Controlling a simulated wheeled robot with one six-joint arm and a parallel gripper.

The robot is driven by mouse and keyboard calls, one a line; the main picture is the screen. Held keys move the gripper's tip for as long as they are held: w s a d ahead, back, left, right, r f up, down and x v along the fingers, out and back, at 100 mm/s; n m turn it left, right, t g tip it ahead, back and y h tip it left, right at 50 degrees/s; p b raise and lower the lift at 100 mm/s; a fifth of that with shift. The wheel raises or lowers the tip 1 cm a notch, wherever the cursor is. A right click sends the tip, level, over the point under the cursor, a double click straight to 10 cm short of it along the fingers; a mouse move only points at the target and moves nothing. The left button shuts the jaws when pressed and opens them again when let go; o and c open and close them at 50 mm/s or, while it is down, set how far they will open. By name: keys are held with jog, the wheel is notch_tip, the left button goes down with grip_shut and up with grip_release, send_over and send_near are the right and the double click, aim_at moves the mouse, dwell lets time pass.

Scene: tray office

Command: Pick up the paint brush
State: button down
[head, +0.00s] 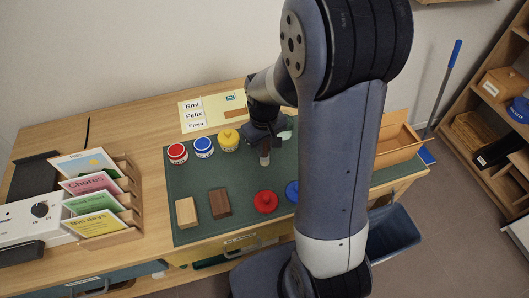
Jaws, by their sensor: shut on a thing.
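My gripper (265,152) points down over the back middle of the dark green mat (240,178), right of the yellow-lidded jar. It is shut on a small, pale, narrow thing that shows at its tips, which I take to be the paint brush. Its bristles and full length cannot be made out. I cannot tell whether it touches the mat. My arm crosses the picture and hides the right part of the mat.
Red (177,153), blue (203,147) and yellow (228,140) jars stand left of my gripper. Two wooden blocks (186,212) (220,203), a red-lidded thing (265,201) and a partly hidden blue one (292,191) are nearer. A wooden tray (397,143) is at right, a card rack (131,185) at left.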

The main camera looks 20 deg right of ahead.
notch_tip(320, 180, up, 10)
jog(key=shift+p, duration=0.4)
dwell(0.6)
dwell(1.9)
